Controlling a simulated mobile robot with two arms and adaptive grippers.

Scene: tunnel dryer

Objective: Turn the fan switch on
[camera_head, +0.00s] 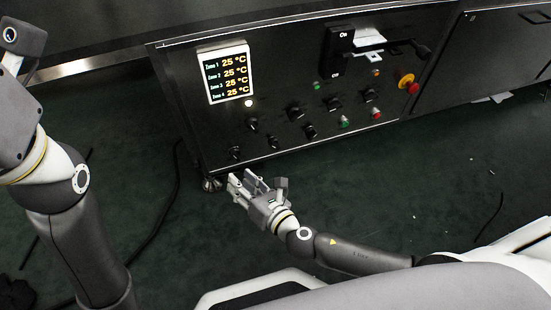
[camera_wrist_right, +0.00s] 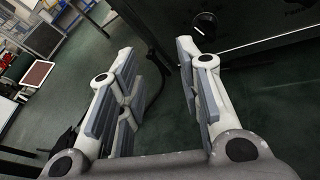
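The black control panel (camera_head: 285,60) of the dryer faces me in the head view. Several black rotary switches sit on it, among them one at the lower left (camera_head: 235,152) and one in the middle (camera_head: 295,112).
A temperature display (camera_head: 227,75) reads 25 °C for several zones. A red emergency button on yellow (camera_head: 408,82) and a large black handle switch (camera_head: 338,50) are on the panel. Cables (camera_head: 150,215) lie on the green floor. A dark red board (camera_wrist_right: 36,73) stands farther off.

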